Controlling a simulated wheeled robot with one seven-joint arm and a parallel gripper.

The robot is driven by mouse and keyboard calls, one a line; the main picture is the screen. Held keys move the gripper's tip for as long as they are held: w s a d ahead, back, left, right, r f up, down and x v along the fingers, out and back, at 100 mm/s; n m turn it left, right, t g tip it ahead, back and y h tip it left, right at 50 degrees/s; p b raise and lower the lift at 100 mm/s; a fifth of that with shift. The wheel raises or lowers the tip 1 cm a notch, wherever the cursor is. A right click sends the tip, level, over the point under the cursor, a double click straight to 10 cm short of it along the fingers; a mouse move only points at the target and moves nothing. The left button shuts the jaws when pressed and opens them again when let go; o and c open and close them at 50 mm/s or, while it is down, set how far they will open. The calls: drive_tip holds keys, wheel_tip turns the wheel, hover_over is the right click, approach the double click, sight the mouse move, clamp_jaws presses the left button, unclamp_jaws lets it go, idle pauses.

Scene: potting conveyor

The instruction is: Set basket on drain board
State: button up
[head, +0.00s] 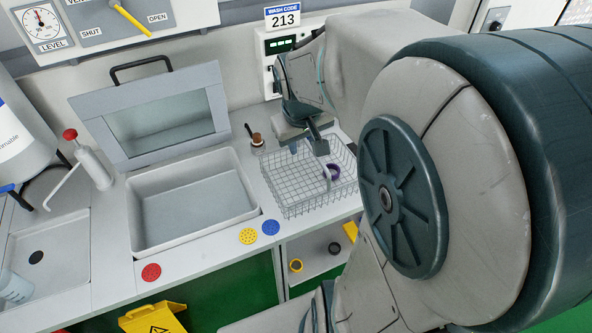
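A grey wire basket (290,193) is right of the basin, over the white counter. No surface is clearly marked as the drain board; a pale recessed panel with a dark hole (36,257) is at the far left.
An empty basin (190,200) has its windowed lid (155,120) raised behind it. Red (151,272), yellow (249,236) and blue (271,227) discs lie along the front edge. A red-topped pump (90,160) stands left.

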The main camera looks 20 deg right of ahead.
drive_tip(key=s+a+r+y, duration=0.1)
drive_tip(key=s+a+r, duration=0.1)
drive_tip(key=s+a, duration=0.4)
drive_tip(key=s, duration=0.5)
drive_tip(key=shift+a+r+t+y, duration=0.15)
drive_tip(key=shift+r+t+y, duration=0.15)
drive_tip(key=shift+r+t, duration=0.1)
idle(0.4)
